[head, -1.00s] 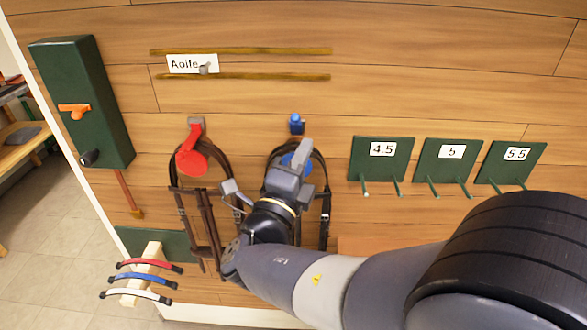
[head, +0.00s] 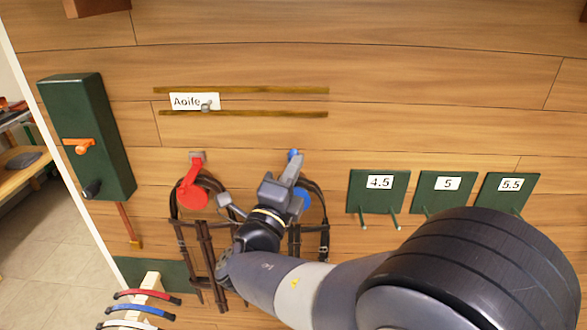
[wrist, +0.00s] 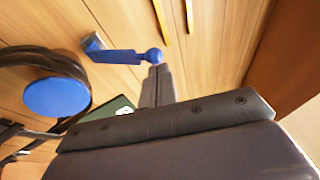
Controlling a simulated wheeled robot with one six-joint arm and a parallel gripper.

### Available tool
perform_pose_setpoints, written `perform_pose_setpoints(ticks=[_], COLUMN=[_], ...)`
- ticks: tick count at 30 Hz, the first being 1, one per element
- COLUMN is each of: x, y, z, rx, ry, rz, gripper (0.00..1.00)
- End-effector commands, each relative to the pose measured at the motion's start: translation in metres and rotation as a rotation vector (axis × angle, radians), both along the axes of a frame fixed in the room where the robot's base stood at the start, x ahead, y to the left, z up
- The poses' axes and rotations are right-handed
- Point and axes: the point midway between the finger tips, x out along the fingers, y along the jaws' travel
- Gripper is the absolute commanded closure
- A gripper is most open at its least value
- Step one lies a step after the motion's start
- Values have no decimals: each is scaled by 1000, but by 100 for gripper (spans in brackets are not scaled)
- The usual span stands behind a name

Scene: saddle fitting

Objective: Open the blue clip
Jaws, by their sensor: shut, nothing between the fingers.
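The blue clip (wrist: 122,56) shows in the wrist view as a bar running from a small wall mount to a round knob, apart in the picture from the blue disc (wrist: 57,97). In the head view only a bit of the clip (head: 294,154) shows above my gripper. My gripper (wrist: 158,72) is shut and empty, its fingertips just below the knob. I cannot tell whether they touch it. In the head view, my gripper (head: 297,164) covers most of the clip and part of the blue disc (head: 303,200), where dark straps hang.
A red clip (head: 192,177) and red disc with straps hang to the left. Green plates marked 4.5 (head: 378,192), 5 and 5.5 with pegs are at right. A green box (head: 88,135) with an orange handle is at far left. An Aoife sign (head: 194,102) is above.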

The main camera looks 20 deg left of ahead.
Motion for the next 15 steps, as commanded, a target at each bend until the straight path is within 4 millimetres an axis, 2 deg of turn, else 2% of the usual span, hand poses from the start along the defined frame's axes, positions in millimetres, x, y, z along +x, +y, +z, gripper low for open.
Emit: perform_pose_setpoints(ticks=[1, 9, 15], x=[2, 14, 20], y=[0, 3, 5], z=[9, 31, 34], rx=[0, -1, 1], ry=[0, 0, -1], rz=[0, -1, -1], gripper=[100, 100, 100])
